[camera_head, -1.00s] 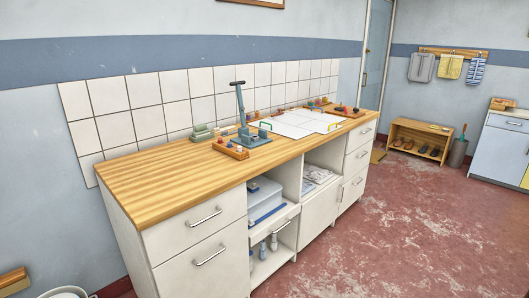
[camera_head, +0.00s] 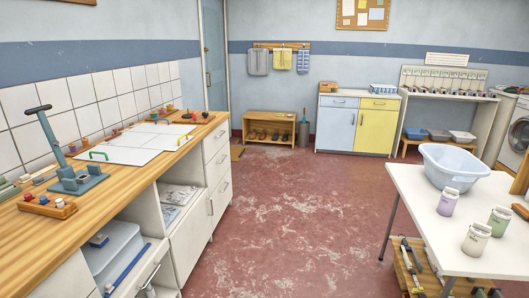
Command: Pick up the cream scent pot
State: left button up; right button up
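A cream pot (camera_head: 475,240) with a pale lid stands upright near the front edge of the white table (camera_head: 425,190) at the right. A lilac pot (camera_head: 447,203) stands behind it to the left. A green pot (camera_head: 499,221) stands behind it to the right. The pots have labels too small to read. Neither of my grippers is in view.
A pale blue basin (camera_head: 453,165) stands on the same table behind the pots. A wooden rack (camera_head: 415,265) with tools is under it. The wooden counter (camera_head: 110,175) runs along the left. Red floor (camera_head: 290,220) lies open between counter and table.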

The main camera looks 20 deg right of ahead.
aim_at(474, 246)
jog(key=i+l+z, duration=0.1)
jog(key=i+z, duration=0.75)
jog(key=z, duration=0.2)
jog(key=i+j+z, duration=0.15)
jog(key=i+z, duration=0.35)
jog(key=i+j+z, duration=0.25)
jog(key=z, duration=0.2)
jog(key=i+j+z, duration=0.2)
jog(key=z, duration=0.2)
jog(key=i+j+z, duration=0.25)
jog(key=z, duration=0.2)
jog(key=i+j+z, duration=0.2)
jog(key=j+z, duration=0.2)
jog(key=i+j+z, duration=0.1)
jog(key=j+z, duration=0.3)
jog(key=l, duration=0.1)
